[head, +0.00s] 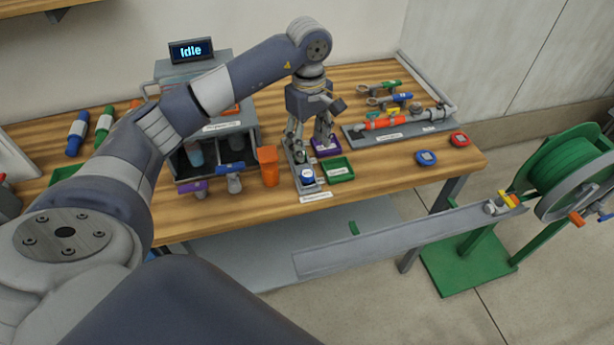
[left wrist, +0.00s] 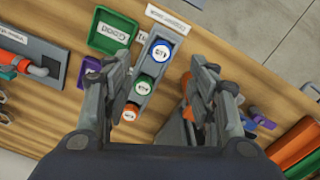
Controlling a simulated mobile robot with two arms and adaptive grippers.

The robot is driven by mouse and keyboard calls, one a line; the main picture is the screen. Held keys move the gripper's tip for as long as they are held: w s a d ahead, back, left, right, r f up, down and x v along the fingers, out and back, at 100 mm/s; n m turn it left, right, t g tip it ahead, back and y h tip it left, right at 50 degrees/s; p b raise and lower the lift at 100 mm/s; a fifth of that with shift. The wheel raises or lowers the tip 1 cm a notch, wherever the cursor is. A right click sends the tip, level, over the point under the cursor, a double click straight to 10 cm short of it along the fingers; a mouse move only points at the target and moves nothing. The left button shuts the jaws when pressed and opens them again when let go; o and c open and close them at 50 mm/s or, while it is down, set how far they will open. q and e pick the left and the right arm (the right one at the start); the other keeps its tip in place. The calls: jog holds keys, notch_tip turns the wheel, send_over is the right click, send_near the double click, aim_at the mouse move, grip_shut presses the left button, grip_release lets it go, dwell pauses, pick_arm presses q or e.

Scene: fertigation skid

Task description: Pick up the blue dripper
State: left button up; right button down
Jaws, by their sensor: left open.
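The blue dripper (head: 307,177) sits at the front end of a narrow grey rack (head: 309,190) near the table's front edge. In the left wrist view the blue dripper (left wrist: 161,50) shows a white labelled top, with a green dripper (left wrist: 143,84) and an orange dripper (left wrist: 130,113) in line behind it. My left gripper (head: 311,142) points down above the rear part of the rack. In the left wrist view its open fingers (left wrist: 164,64) stand on either side of the rack, with nothing held between them. My right gripper is not in view.
A green tray (head: 340,170) and a purple tray (head: 327,147) lie right of the rack. A pipe assembly (head: 385,123) lies back right. A hose reel (head: 570,160) stands right of the table.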

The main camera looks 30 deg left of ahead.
pick_arm(q)
jog(key=p, duration=0.1)
send_over(308, 174)
notch_tip(308, 174, down, 5)
jog(key=shift+f, duration=0.15)
notch_tip(308, 174, down, 5)
jog(key=p, duration=0.2)
jog(key=shift+p, duration=0.4)
jog(key=shift+a+f, duration=0.1)
jog(key=shift+f, duration=0.05)
jog(key=c, duration=0.9)
